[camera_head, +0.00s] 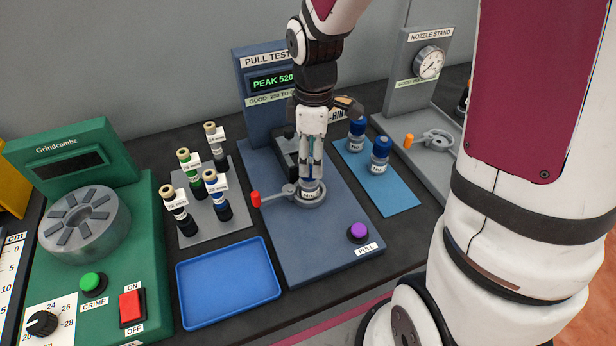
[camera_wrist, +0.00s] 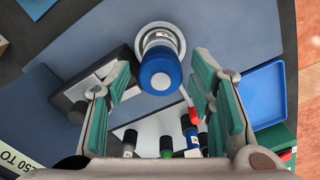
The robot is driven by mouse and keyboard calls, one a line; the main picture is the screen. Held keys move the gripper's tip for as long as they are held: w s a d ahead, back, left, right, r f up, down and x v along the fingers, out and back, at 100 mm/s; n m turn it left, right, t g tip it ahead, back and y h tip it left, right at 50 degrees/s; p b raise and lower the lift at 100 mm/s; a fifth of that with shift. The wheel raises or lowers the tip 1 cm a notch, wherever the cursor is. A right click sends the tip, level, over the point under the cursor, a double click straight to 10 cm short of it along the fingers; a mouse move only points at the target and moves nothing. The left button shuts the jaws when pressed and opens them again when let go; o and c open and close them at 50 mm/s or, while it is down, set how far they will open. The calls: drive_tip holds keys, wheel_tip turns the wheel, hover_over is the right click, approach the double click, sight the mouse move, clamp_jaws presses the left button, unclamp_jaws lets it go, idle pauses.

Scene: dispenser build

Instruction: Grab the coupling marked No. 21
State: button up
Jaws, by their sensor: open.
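A blue-topped coupling with a silver lower body and a pale label (camera_head: 310,193) stands in the round holder of the pull tester. My gripper (camera_head: 312,170) is right above it, pointing down. In the wrist view the coupling's blue top (camera_wrist: 160,72) lies between my two open green-padded fingers (camera_wrist: 161,85), with gaps on both sides. Two similar blue-topped couplings, one behind (camera_head: 356,134) and one in front (camera_head: 380,155), stand on a light blue mat to the right. The numbers on their labels are too small to read.
The pull tester (camera_head: 290,245) has a red-tipped lever (camera_head: 256,199) beside the holder and a purple button (camera_head: 358,232). Several tagged bottle-like pieces (camera_head: 190,178) stand on a grey mat to the left. A blue tray (camera_head: 228,283) is empty. A green crimper (camera_head: 85,215) stands far left.

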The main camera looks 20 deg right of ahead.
sight(309, 179)
drive_tip(key=shift+w+a+f, duration=0.1)
drive_tip(key=shift+a+f, duration=0.1)
drive_tip(key=shift+f, duration=1.15)
drive_tip(key=shift+w+a+f, duration=0.1)
drive_tip(key=shift+a+f, duration=0.1)
drive_tip(key=shift+f, duration=1.15)
clamp_jaws()
